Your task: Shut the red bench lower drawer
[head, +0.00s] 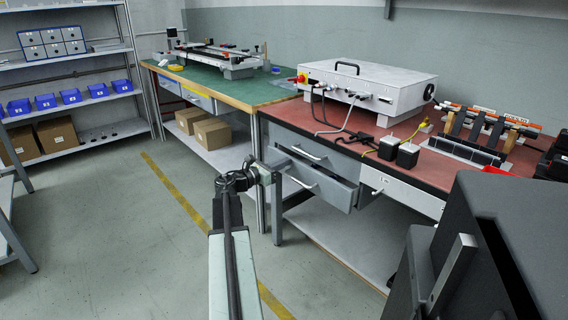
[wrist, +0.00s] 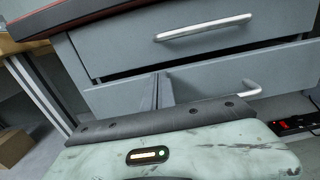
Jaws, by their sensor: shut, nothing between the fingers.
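The red bench (head: 463,166) has a grey upper drawer with a silver handle (head: 308,153), which looks shut. The lower drawer (head: 336,190) below it stands out from the bench, partly open. Its handle (head: 300,183) shows on its front. In the wrist view the upper drawer (wrist: 130,42) is at the top. The lower drawer (wrist: 203,82) is below, with a dark gap above its front. My gripper (wrist: 160,84) is shut and empty, pointing at the lower drawer's front left of its handle (wrist: 236,92). I cannot tell whether it touches. In the head view my gripper (head: 274,178) partly hides the drawer's left end.
The green bench (head: 232,87) stands behind to the left, with cardboard boxes (head: 212,133) on its lower shelf. A white instrument box (head: 368,90) is on the red bench. A shelf rack (head: 80,65) stands far left. Floor is free at left.

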